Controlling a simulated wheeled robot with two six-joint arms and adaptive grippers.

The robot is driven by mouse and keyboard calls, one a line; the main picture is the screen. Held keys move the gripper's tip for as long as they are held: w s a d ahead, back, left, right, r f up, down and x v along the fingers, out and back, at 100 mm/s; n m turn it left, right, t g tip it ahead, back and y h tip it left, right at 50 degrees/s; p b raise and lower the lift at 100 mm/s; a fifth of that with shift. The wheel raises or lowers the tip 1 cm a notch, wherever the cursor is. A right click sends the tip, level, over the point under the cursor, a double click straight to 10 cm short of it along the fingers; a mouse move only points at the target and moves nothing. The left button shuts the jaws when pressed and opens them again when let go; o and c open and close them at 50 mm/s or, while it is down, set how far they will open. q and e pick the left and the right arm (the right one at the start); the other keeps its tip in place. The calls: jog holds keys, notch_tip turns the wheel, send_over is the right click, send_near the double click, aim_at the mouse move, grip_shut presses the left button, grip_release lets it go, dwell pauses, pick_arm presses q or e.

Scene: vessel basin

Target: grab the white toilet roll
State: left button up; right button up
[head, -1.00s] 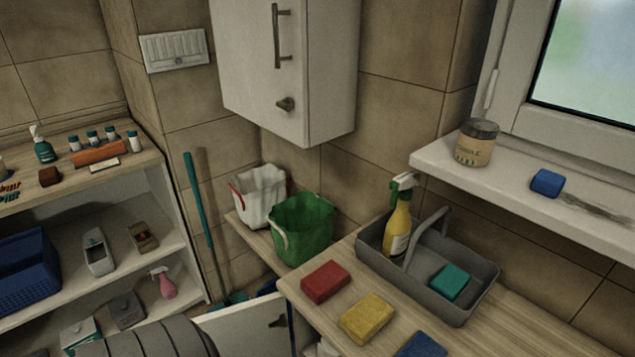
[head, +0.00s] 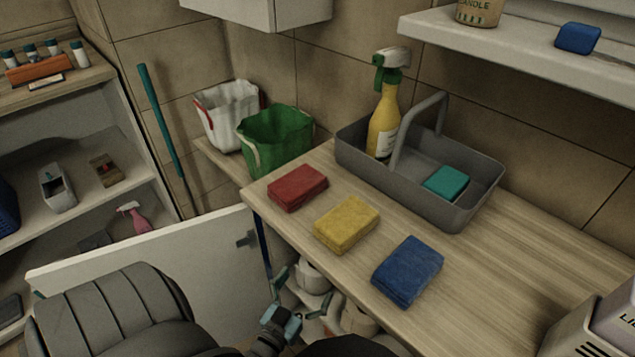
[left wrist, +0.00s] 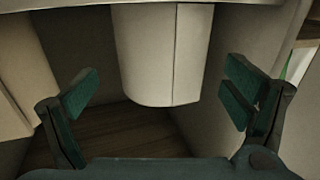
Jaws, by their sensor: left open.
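White rolls (head: 314,278) show partly inside the open cabinet under the counter. The counter edge and my arm hide much of them, and I cannot tell which one the task names. My left gripper (head: 304,290) is at the cabinet opening, by the rolls. In the left wrist view a white rounded roll (left wrist: 162,55) is straight ahead, centred between the spread fingers of the left gripper (left wrist: 161,97). The fingers are open, and a gap shows on each side of the roll. My right gripper is not in view.
The open white cabinet door (head: 210,262) stands left of my gripper. Other pale surfaces flank the roll in the left wrist view.

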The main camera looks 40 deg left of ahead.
pick_arm(q)
jog(key=b+x, duration=0.1)
jog(key=x, duration=0.4)
jog(key=shift+w+r, duration=0.1)
jog(key=shift+w, duration=0.1)
jog(key=shift+s, duration=0.1)
jog(key=c, duration=1.3)
